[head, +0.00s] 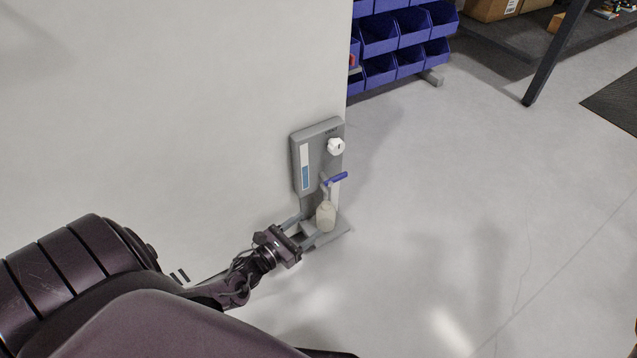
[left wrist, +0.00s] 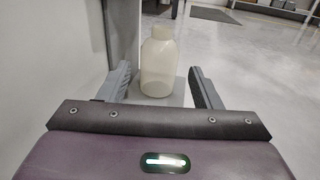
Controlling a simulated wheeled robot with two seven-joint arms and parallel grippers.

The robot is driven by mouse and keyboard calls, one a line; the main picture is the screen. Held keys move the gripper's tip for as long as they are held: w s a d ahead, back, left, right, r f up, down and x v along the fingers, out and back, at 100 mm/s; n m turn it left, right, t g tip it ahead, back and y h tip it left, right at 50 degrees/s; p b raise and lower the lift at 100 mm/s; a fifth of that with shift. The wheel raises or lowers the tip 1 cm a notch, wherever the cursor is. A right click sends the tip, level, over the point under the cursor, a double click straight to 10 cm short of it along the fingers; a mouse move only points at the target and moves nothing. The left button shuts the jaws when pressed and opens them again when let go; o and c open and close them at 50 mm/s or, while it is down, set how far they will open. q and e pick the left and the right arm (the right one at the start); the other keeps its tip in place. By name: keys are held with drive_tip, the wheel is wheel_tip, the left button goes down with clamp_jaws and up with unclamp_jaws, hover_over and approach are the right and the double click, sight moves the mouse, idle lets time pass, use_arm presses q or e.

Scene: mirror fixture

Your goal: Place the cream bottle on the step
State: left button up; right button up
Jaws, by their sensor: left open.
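The cream bottle (head: 326,216) stands upright on the low grey step (head: 339,232) at the foot of the grey wall fixture (head: 319,158). In the left wrist view the pale bottle (left wrist: 158,64) is upright, its base on a grey surface. My left gripper (head: 308,231) is open and low, pointing at the bottle. Its two fingers (left wrist: 163,88) lie to either side of the bottle in the picture, with gaps on both sides. Whether the fingertips reach fully around it is hard to tell. My right gripper is not in view.
The fixture panel has a white knob (head: 336,146) and a blue lever (head: 336,180) above the bottle. A pale wall (head: 180,110) stands behind and left. Blue bins (head: 397,40) are at the back. The floor (head: 480,200) to the right is clear.

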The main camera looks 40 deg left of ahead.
use_arm(q)
drive_tip(key=shift+s+a, duration=0.25)
drive_tip(key=shift+s, duration=0.95)
drive_tip(key=shift+d, duration=0.1)
